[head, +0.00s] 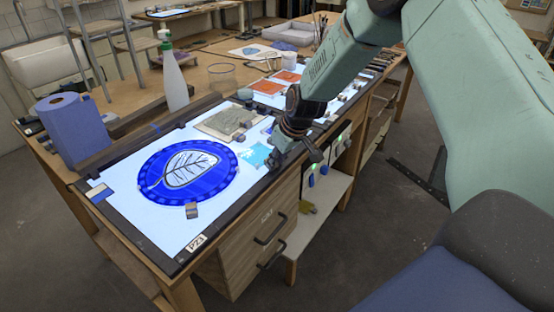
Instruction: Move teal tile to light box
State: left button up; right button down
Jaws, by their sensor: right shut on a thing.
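The light box (140,222) is a bright white lit panel in a dark frame on the bench, and a round blue glass piece with a leaf drawing (225,192) lies on it. The teal tile (256,154) is a bright blue-teal square at the light box's right part. My right gripper (276,160) is at the tile's right edge, low over the surface, and is shut on it. The gripper hides part of the tile's right side. Whether the tile touches the panel is hard to tell. My left gripper is not in view.
A grey-beige slab (222,124) lies behind the tile. A small block (191,210) sits on the panel's front part. A blue paper roll (72,128) and a spray bottle (173,80) stand along the back left. Orange tiles (268,87) lie farther right.

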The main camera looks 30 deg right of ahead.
jog(key=c, duration=1.1)
grip_release()
jog(key=shift+o, duration=0.2)
jog(key=v, duration=1.2)
